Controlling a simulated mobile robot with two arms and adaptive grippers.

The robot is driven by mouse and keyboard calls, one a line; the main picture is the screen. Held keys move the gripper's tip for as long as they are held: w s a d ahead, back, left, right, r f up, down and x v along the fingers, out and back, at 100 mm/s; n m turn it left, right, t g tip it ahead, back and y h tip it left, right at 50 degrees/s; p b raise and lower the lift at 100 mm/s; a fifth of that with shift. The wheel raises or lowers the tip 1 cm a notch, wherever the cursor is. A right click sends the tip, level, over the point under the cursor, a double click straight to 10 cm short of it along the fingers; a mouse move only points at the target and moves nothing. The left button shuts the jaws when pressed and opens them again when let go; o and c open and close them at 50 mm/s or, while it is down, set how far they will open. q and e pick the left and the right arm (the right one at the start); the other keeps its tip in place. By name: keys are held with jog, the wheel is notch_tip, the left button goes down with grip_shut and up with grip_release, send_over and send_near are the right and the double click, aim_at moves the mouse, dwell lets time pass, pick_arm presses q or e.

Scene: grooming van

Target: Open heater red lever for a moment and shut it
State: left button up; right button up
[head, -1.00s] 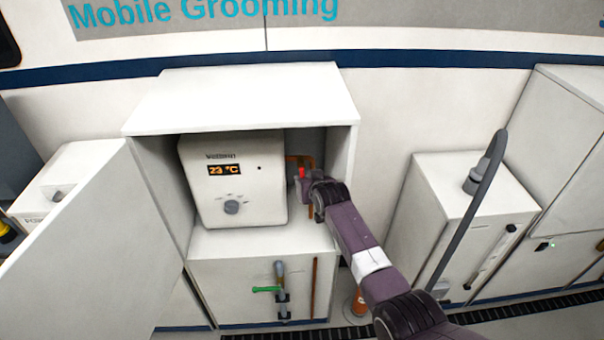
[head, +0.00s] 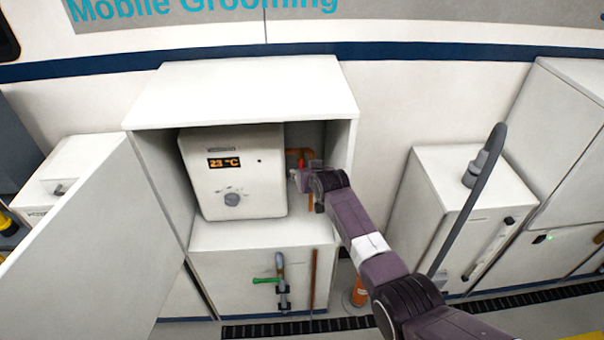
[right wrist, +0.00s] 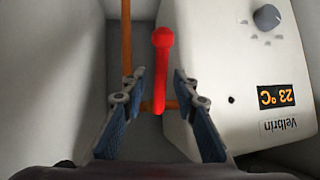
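The red lever (right wrist: 161,62) sits on the copper pipe beside the heater in the right wrist view. It lies between the two fingers of my right gripper (right wrist: 160,86), with a gap on each side. That gripper is open and reaches into the cabinet right of the heater (head: 233,172). In the head view the gripper (head: 304,181) hides most of the lever, and only a bit of red shows. The heater has a 23 °C display and a grey knob. My left gripper is not in view.
The white cabinet (head: 245,95) surrounds the heater, with its door (head: 90,240) swung open at left. A copper pipe (right wrist: 126,40) runs near the lever. Below are a green-handled valve (head: 266,280) and an orange cylinder (head: 359,293). A white unit (head: 440,220) stands to the right.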

jog(key=v, duration=1.2)
dwell(0.3)
jog(key=shift+f, duration=0.15)
